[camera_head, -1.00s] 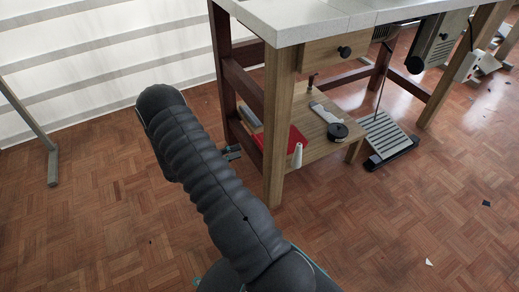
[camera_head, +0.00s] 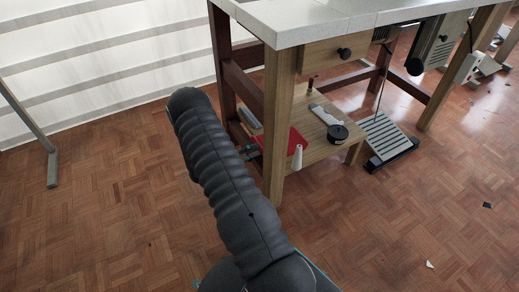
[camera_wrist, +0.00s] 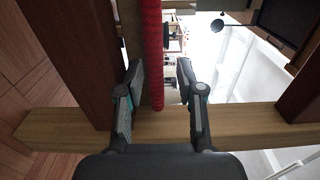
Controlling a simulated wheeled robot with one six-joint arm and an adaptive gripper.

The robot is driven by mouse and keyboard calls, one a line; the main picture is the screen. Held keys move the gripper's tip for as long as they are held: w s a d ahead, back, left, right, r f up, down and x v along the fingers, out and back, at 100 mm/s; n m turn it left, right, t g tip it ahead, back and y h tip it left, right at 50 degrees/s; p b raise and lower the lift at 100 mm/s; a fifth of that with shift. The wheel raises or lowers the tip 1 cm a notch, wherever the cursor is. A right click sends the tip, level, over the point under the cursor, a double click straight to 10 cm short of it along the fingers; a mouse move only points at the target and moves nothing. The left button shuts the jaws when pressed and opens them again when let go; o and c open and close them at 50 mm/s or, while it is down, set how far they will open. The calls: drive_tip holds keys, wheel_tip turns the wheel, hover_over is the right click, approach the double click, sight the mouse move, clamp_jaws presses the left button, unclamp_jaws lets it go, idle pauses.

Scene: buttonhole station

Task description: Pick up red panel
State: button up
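The red panel (camera_head: 295,141) lies flat on the low wooden shelf under the table, partly hidden by the front table leg. In the wrist view the red panel (camera_wrist: 152,50) shows edge-on as a narrow strip, its near end in line with the gap between my fingers. My gripper (camera_wrist: 158,72) is open, with one finger on each side of the strip and a gap visible, wider on the right.
A white cone (camera_head: 297,158), a black round object (camera_head: 338,132) and a pale flat tool (camera_head: 323,114) are on the shelf (camera_head: 318,152). A grey item (camera_head: 250,118) lies behind the panel. The front table leg (camera_head: 277,130) stands close to my gripper. A foot pedal (camera_head: 386,136) is at right.

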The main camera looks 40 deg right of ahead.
drive_tip(key=shift+x, duration=1)
clamp_jaws()
drive_tip(key=shift+r+p, duration=1.05)
drive_tip(key=shift+r, duration=0.3)
drive_tip(key=shift+f, duration=0.1)
drive_tip(key=shift+a, duration=0.1)
drive_tip(key=w+a+r+p, duration=0.1)
drive_tip(key=a+r, duration=0.1)
drive_tip(key=a, duration=0.4)
drive_tip(key=w+a+r+p, duration=0.2)
drive_tip(key=a+r, duration=0.1)
drive_tip(key=a, duration=0.4)
drive_tip(key=shift+a, duration=0.3)
drive_tip(key=shift+w, duration=0.1)
